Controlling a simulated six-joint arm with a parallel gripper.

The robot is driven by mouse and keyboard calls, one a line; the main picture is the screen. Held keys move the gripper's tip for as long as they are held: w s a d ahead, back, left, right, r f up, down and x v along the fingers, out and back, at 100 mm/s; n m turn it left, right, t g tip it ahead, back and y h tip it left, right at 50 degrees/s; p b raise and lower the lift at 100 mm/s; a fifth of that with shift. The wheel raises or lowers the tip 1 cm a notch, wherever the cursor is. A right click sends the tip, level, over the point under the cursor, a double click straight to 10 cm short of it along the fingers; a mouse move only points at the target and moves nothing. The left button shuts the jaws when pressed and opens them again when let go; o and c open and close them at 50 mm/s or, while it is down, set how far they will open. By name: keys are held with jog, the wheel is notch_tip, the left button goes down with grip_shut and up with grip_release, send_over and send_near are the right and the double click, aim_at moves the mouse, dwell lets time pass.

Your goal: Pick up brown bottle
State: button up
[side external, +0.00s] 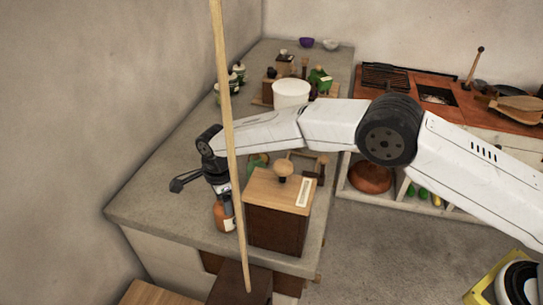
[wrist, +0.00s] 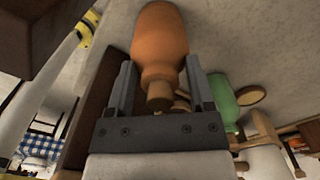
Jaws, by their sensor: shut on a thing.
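The brown bottle (side external: 224,216) stands upright near the front end of the grey counter, just left of a wooden box. It also shows in the wrist view (wrist: 159,45), orange-brown, between the two fingers. My gripper (wrist: 160,88) is shut on the bottle near its neck and shoulder. In the side view my gripper (side external: 217,180) comes down over the top of the bottle and hides its neck. I cannot tell whether the bottle's base touches the counter.
The wooden box with a round knob (side external: 277,215) stands close to the right of the bottle. A tall thin pole (side external: 229,110) crosses in front. A white pot (side external: 291,93) and several small items stand farther back. A green bottle (wrist: 222,98) shows in the wrist view. The counter's left side is clear.

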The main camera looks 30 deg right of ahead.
grip_shut()
jog(key=shift+r, duration=2.45)
